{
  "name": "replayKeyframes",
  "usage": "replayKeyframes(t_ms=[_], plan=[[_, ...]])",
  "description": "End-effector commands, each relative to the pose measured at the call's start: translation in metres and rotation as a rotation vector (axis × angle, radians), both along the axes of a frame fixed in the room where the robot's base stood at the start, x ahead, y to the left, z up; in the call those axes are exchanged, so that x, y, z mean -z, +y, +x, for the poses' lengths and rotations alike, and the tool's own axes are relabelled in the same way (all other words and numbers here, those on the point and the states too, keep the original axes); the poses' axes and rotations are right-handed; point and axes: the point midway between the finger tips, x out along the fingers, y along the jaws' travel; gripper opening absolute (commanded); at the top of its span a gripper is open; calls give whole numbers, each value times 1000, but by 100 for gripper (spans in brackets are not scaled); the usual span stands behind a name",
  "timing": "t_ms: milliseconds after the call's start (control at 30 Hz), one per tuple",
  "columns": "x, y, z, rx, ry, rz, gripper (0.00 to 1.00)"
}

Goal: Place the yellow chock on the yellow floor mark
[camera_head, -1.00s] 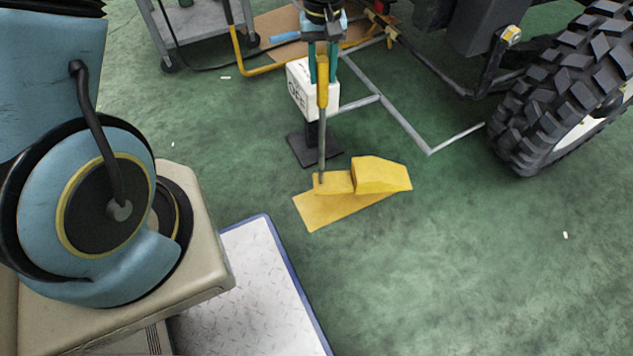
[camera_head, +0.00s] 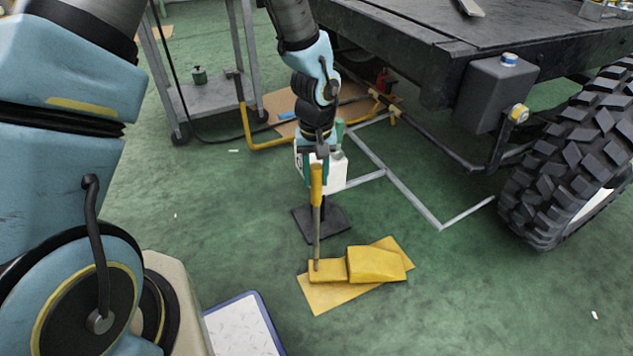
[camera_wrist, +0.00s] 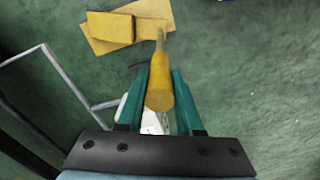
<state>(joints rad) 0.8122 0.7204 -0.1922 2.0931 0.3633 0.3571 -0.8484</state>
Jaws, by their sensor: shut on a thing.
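The yellow chock (camera_head: 375,264) has a tall wedge and a low part, from which an upright rod with a yellow grip (camera_head: 316,185) rises. My gripper (camera_head: 318,160) is shut on the grip, well above the block. The wrist view shows the teal fingers (camera_wrist: 165,72) on both sides of it. The yellow floor mark (camera_head: 335,298) is a flat slanted rectangle under the chock. It shows in front of the chock and behind its right end. The chock sits at an angle to the mark. I cannot tell whether it touches the floor. The wrist view also shows the chock (camera_wrist: 110,28) over the mark (camera_wrist: 95,43).
A white box on a black base plate (camera_head: 334,224) stands just behind the rod. A grey floor frame (camera_head: 410,200) and a large tyre (camera_head: 545,190) under a dark vehicle are to the right. A grey cart (camera_head: 205,105) stands at the back left.

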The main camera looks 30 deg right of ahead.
Motion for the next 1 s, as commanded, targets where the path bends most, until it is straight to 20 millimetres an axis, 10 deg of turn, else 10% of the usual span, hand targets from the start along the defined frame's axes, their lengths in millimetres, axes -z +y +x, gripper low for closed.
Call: replayKeyframes(t_ms=[467,500,767,1000], plan=[[15,-1,0,-1,-1,-3,0],[16,0,0,-1,0,0,36],[15,0,0,-1,0,0,65],[14,0,0,-1,0,0,65]])
